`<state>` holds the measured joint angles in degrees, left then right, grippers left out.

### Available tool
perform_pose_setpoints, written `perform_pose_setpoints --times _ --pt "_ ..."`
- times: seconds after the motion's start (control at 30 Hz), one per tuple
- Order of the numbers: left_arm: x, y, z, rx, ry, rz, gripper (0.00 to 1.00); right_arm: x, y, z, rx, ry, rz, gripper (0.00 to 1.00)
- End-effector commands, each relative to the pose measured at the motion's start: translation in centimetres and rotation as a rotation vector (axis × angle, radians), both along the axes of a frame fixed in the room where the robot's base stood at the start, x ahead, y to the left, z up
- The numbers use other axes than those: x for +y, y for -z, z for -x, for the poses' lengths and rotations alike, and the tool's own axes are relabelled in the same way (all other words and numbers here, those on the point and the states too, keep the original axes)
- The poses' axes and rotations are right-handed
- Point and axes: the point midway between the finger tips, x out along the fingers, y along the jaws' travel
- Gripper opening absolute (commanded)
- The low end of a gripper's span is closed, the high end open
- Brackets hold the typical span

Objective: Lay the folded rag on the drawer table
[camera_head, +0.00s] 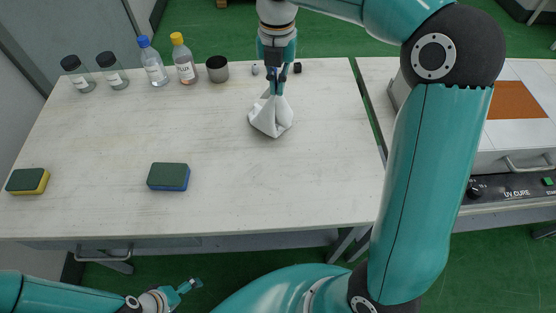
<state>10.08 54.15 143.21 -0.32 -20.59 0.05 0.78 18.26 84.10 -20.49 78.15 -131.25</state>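The rag (271,117) is a crumpled light-grey cloth. It hangs from my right gripper (276,88), whose fingers are shut on its top. The rag's lower part is at or just above the white table top; I cannot tell if it touches. The drawer table (200,212) has a pale top and a drawer handle on its front at the lower left. My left gripper (190,286) is low in front of the table, near the bottom edge of the view, with its fingers apart and nothing between them.
Two dark-capped jars (112,72), a blue-capped bottle (153,66), a yellow-capped bottle (184,62) and a dark cup (217,69) line the back. Two sponges (168,177) (27,181) lie in front. A UV cure box (515,165) stands right. The table's middle is clear.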

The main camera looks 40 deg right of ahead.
Motion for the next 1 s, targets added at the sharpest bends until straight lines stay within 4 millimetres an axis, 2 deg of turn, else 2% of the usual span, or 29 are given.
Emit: perform_pose_setpoints --times 0.03,1.0 --pt "0.0 1.4 0.0 0.0 0.0 0.0 1.0 0.4 1.3 0.7 0.0 -0.002 0.0 0.0" --pt "0.0 14.1 0.0 0.0 0.0 0.0 1.0 8.0 14.0 13.1 -0.001 -0.003 0.0 0.0"
